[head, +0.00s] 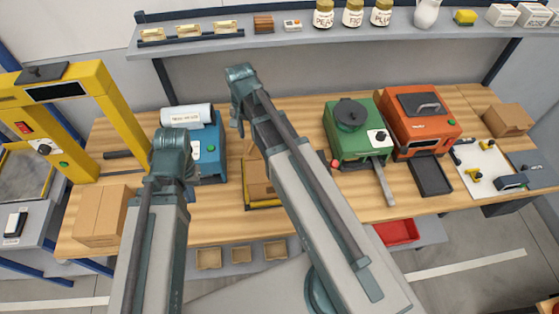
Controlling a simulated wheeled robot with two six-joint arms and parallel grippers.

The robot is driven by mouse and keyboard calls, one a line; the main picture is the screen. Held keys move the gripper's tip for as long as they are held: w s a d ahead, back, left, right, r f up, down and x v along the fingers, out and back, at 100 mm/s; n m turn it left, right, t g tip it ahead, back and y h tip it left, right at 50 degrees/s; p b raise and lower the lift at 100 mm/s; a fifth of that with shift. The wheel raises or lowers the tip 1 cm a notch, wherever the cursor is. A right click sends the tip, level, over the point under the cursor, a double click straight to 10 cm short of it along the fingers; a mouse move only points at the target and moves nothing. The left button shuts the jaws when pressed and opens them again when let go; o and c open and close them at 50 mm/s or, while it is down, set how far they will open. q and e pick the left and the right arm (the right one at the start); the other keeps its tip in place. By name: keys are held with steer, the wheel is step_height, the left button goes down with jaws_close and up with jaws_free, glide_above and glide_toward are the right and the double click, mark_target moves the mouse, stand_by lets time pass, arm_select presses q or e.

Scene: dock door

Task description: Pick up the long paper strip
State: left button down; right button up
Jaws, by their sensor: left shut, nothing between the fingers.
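I cannot make out a long paper strip for certain. A blue machine (210,152) stands at the left of the wooden bench (240,234), with a white roll (186,115) on top. My left arm hides part of its front. A green machine (352,133) has a narrow grey bar (383,182) reaching from its front towards the bench edge; I cannot tell that it is paper. My two arms rise from the bottom of the view over the bench. Their fingers do not show; the arm links hide whatever lies behind them.
A yellow frame (103,97) stands at the left, with a cardboard box (100,216) nearby. An open carton (257,178) lies between my arms. A red-orange machine (421,122), a dark tray (430,177) and a white board with fittings (484,174) are at the right. A shelf (280,39) runs behind.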

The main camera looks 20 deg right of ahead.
mark_target(251, 146)
step_height(251, 146, down, 5)
steer(key=b, duration=0.5)
steer(key=shift+s+f, duration=0.15)
jaws_close()
